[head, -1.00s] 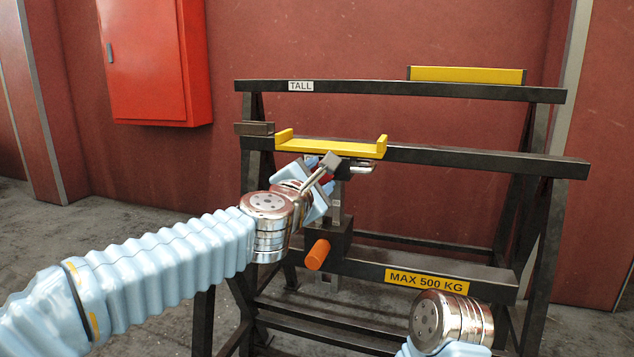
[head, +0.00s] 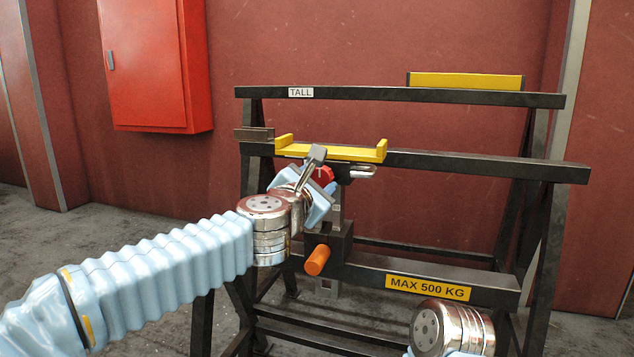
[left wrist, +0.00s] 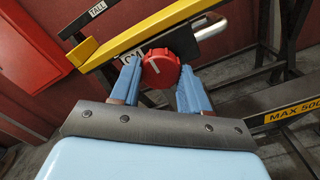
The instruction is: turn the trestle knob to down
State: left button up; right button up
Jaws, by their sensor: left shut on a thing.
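The trestle knob (left wrist: 161,68) is red and round with a white pointer line. It sits below the yellow saddle (head: 340,151) on the black trestle. In the left wrist view the pointer slants to the upper left, near a small white label (left wrist: 133,54) that is partly hidden. My left gripper (left wrist: 160,74) is shut on the knob, one blue finger on each side. In the head view the knob (head: 323,174) is partly hidden by my left gripper (head: 317,183). My right wrist shows at the lower right, but its gripper is out of frame.
The trestle has a TALL label (head: 301,92) on its top bar and a MAX 500 KG sign (head: 428,288) low down. An orange handle (head: 317,260) sticks out below the knob. A metal pin (left wrist: 210,30) is right beside the knob. A red cabinet (head: 155,65) hangs behind left.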

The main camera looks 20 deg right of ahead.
pick_arm(q)
jog(key=o, duration=1.1)
jog(key=shift+c, duration=0.2)
jog(key=b+v, duration=0.1)
jog(key=v, duration=1.2)
jog(key=shift+s+a+b, duration=0.25)
jog(key=shift+s+b, duration=0.05)
jog(key=shift+f, duration=0.1)
